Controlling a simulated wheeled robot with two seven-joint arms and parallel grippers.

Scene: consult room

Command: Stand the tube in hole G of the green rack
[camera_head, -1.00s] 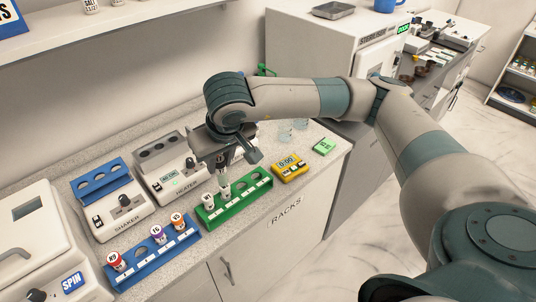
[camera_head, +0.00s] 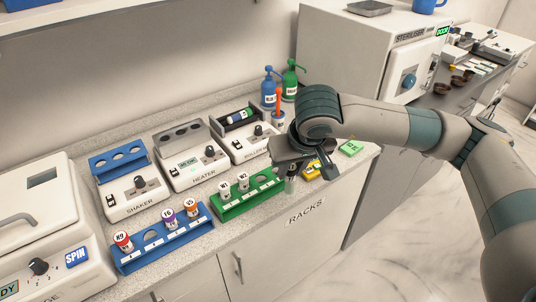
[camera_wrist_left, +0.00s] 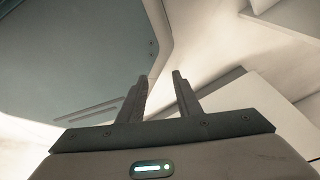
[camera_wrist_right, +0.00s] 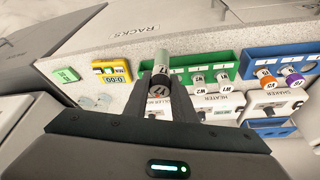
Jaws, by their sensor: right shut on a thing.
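Two white-capped tubes, W1 (camera_head: 224,187) and W2 (camera_head: 242,180), stand in the rack's left part. The rack's hole letters are too small to read. My left gripper (camera_wrist_left: 160,95) is open and empty in the left wrist view.
A blue rack (camera_head: 165,245) with several capped tubes stands left of the green rack. Behind are a shaker (camera_head: 133,200), a heater (camera_head: 200,172) and a roller mixer (camera_head: 250,145). A yellow timer (camera_head: 312,170) and green box (camera_head: 351,148) lie to the right.

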